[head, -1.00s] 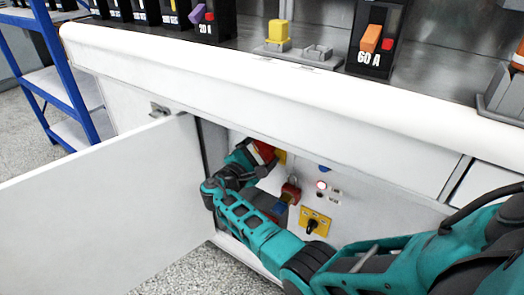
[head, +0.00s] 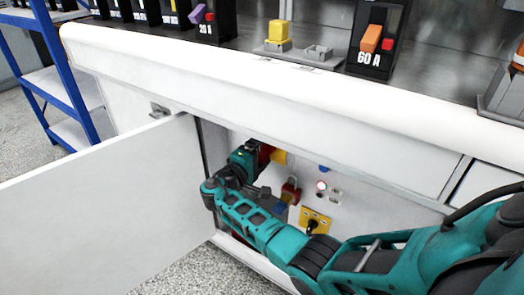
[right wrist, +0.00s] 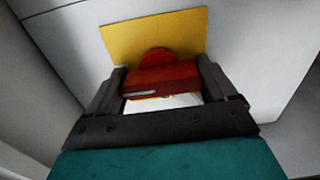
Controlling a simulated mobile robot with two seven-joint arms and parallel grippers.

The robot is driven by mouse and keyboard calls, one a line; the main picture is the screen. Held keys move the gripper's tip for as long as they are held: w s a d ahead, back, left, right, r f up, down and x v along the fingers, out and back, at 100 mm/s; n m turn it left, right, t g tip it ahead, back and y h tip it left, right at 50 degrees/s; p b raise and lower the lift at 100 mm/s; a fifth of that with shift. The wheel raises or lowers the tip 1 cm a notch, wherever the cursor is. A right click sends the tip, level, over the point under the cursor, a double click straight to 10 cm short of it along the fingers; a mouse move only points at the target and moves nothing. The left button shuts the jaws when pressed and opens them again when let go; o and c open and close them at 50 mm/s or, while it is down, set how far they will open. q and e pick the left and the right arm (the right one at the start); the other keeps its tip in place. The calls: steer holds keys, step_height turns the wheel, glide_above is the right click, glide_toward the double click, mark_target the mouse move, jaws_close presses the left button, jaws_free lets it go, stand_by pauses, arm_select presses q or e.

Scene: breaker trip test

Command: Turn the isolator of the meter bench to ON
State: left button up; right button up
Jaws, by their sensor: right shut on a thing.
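The isolator has a red handle (right wrist: 165,82) on a yellow plate (right wrist: 130,38), inside the open cabinet of the bench. In the head view a sliver of the yellow plate (head: 280,157) shows beside my gripper. My right gripper (right wrist: 162,84) is shut on the red handle, with one dark finger on each side of it. In the head view my right gripper (head: 260,156) hides most of the handle. No ON or OFF marking can be read in either view. My left gripper is not in view.
The white cabinet door (head: 105,205) stands open at left. Right of the isolator are a red padlock (head: 291,190), a lit round lamp (head: 321,186) and a yellow plate with a black switch (head: 309,214). The benchtop edge (head: 270,85) overhangs the opening.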

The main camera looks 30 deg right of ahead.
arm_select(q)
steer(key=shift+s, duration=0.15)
arm_select(e)
steer(key=shift+d+m, duration=0.1)
steer(key=shift+m, duration=0.2)
steer(key=o, duration=0.8)
steer(key=shift+o, duration=0.2)
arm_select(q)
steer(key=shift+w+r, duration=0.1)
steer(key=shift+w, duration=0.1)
arm_select(e)
steer(key=shift+s+a, duration=0.15)
steer(key=shift+a, duration=0.3)
arm_select(q)
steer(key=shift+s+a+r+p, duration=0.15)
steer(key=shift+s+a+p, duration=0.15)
steer(key=shift+p, duration=0.6)
arm_select(e)
steer(key=v, duration=1.2)
